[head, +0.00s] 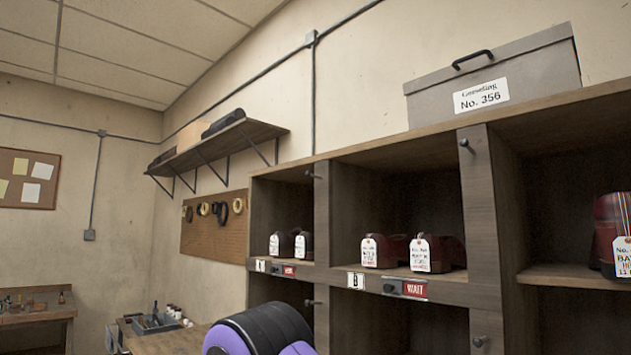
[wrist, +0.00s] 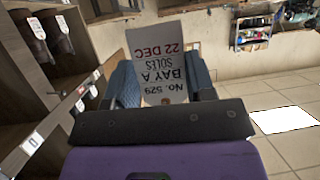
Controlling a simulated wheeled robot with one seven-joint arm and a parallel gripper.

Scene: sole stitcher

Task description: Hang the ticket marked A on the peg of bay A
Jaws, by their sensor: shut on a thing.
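The ticket (wrist: 165,65) is a white card with upside-down print reading No. 529, SOLES, BAY A, 22 DEC. In the wrist view it stands between the two blue-grey fingers of my gripper (wrist: 163,82), which is shut on it. In the head view only a purple and black part of my arm shows at the bottom; the fingers and ticket are hidden. The bay rack (head: 398,272) has dark pegs on its posts: one at the upper right (head: 465,143), one farther left (head: 311,175). Small bay plates (head: 356,280) are on the shelf edge; I cannot read their letters surely.
Tagged red shoes (head: 440,252) stand in the middle bay, darker ones (head: 302,245) in the left bay. A red WAIT sign (head: 415,289) is on the shelf edge. A grey box (head: 530,75) sits on top. A bench (head: 175,342) stands left; floor shows in the wrist view.

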